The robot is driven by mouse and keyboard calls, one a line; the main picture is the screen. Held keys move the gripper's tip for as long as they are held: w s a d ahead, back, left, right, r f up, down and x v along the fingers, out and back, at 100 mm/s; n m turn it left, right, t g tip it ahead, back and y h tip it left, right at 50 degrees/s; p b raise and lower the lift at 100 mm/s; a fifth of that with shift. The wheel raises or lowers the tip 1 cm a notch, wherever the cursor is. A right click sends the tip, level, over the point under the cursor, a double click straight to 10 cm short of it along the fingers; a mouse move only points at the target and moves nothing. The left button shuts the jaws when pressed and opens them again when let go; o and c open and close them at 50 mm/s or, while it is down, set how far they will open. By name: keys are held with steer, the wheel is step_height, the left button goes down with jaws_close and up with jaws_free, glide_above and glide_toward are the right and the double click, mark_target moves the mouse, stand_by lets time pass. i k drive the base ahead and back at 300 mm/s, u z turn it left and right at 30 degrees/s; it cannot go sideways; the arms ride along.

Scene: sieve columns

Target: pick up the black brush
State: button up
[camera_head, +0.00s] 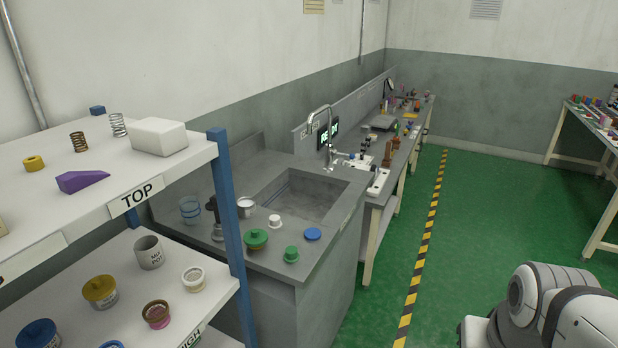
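No other clear black brush shows. Part of my own arm, white and grey, shows at the bottom right. My gripper is not in the view.
The counter (268,262) also holds a glass beaker (190,209), green lidded jars (255,238), a blue lid (312,234) and a sink (300,195). A loaded shelf (60,235) fills the left. The green floor (475,235) is open right of the striped line.

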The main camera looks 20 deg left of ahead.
mark_target(214, 199)
steer(key=u, duration=0.15)
steer(key=i, duration=1.25)
steer(key=u, duration=1.1)
steer(key=i, duration=0.35)
steer(key=u, duration=0.15)
steer(key=k, duration=0.75)
steer(key=u, duration=0.2)
steer(key=i, duration=0.75)
steer(key=z, duration=0.1)
